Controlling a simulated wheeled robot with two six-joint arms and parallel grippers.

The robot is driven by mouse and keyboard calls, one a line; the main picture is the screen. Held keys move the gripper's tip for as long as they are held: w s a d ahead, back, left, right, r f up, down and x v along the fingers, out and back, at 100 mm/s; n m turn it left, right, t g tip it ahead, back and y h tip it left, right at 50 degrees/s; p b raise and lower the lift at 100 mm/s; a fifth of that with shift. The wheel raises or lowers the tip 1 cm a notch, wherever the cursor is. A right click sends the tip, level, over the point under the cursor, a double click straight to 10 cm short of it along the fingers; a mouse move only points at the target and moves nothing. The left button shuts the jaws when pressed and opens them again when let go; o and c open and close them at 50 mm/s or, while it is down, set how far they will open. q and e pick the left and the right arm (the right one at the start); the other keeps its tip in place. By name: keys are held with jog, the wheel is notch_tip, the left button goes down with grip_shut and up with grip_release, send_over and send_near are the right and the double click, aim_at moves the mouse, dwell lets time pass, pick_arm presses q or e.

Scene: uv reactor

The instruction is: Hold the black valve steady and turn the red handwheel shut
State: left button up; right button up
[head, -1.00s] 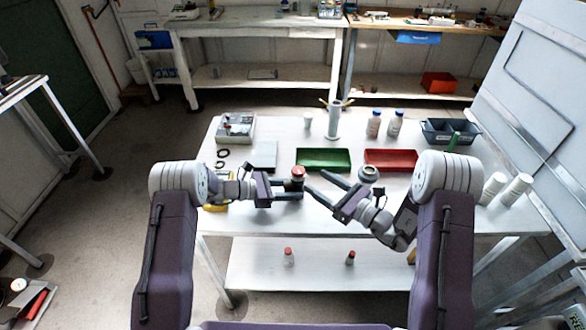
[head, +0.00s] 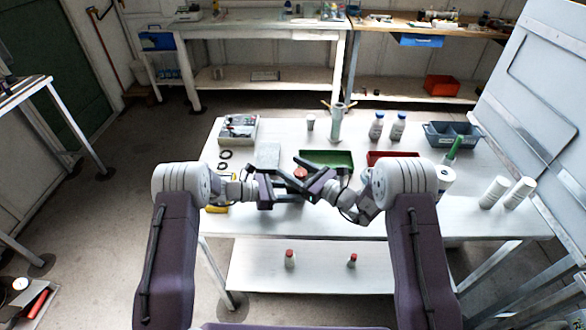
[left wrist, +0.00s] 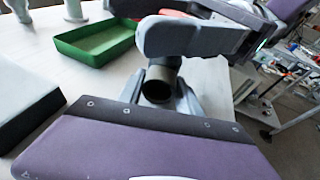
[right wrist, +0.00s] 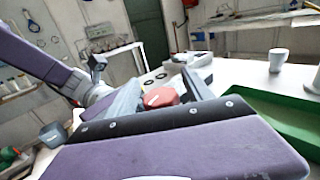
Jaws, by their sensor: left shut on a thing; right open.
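The red handwheel (head: 301,173) sits on top of the black valve near the table's front middle. My left gripper (head: 297,192) is shut on the valve body from the left. In the left wrist view the dark round valve body (left wrist: 160,84) shows between its fingers. My right gripper (head: 287,171) reaches in from the right, open, with its fingers on either side of the handwheel. In the right wrist view the handwheel (right wrist: 161,98) lies between the two fingers; I cannot tell whether they touch it. In the head view the valve body is mostly hidden by the grippers.
A green tray (head: 340,158) and a red tray (head: 378,156) stand just behind my right gripper. White containers (head: 494,193) stand at the right.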

grip_shut()
jog(key=m+t+h, duration=0.2)
jog(key=h, duration=0.1)
jog(key=m+t+h, duration=0.1)
jog(key=m+t, duration=0.1)
jog(key=shift+w+d+h, duration=0.3)
jog(key=shift+w+d+t+h, duration=0.1)
jog(key=shift+d+t+h, duration=0.1)
jog(key=shift+t+h, duration=0.1)
grip_release()
jog(key=v, duration=1.2)
